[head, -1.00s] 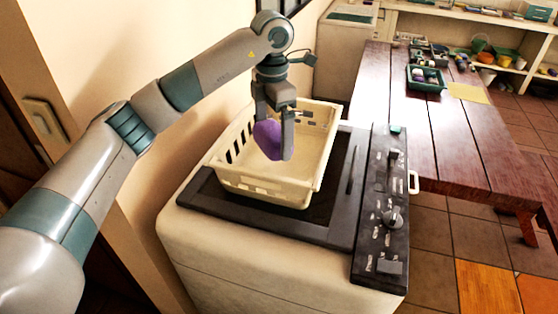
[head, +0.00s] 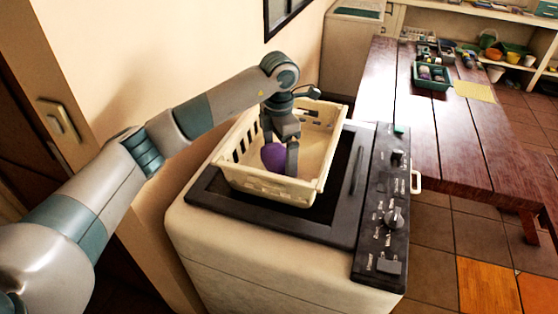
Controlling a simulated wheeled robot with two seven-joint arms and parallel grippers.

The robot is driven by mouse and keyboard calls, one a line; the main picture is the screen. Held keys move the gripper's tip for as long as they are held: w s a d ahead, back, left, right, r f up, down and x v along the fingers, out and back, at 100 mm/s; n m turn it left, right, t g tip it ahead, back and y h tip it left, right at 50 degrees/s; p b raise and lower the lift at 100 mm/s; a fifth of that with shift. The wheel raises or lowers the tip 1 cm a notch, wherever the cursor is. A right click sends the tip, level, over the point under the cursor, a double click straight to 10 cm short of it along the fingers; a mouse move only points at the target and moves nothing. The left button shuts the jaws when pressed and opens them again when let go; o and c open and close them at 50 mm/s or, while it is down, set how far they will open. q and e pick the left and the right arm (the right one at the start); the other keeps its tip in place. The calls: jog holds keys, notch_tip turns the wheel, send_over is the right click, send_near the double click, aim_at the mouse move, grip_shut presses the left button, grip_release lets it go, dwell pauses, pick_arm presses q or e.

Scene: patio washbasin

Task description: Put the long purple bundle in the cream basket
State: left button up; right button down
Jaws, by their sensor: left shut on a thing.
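The cream basket (head: 312,187) stands on the dark top of a white washing machine, in the middle of the head view. The purple bundle (head: 272,157) is inside the basket's outline, low between its walls. My left gripper (head: 278,160) points down into the basket and is shut on the bundle. The fingers cover part of the bundle, and I cannot tell whether it touches the basket floor. My right gripper is not in view.
The machine's control panel (head: 393,218) with knobs lies right of the basket. A wooden table (head: 440,140) stands beyond it, bearing a green tray (head: 432,86) of small things and a yellow sheet (head: 473,90). A wall rises behind my left arm.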

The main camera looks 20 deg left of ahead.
pick_arm(q)
jog(key=shift+f+p, duration=0.35)
jog(key=shift+f, duration=0.8)
jog(key=shift+f, duration=0.15)
jog(key=o, duration=0.9)
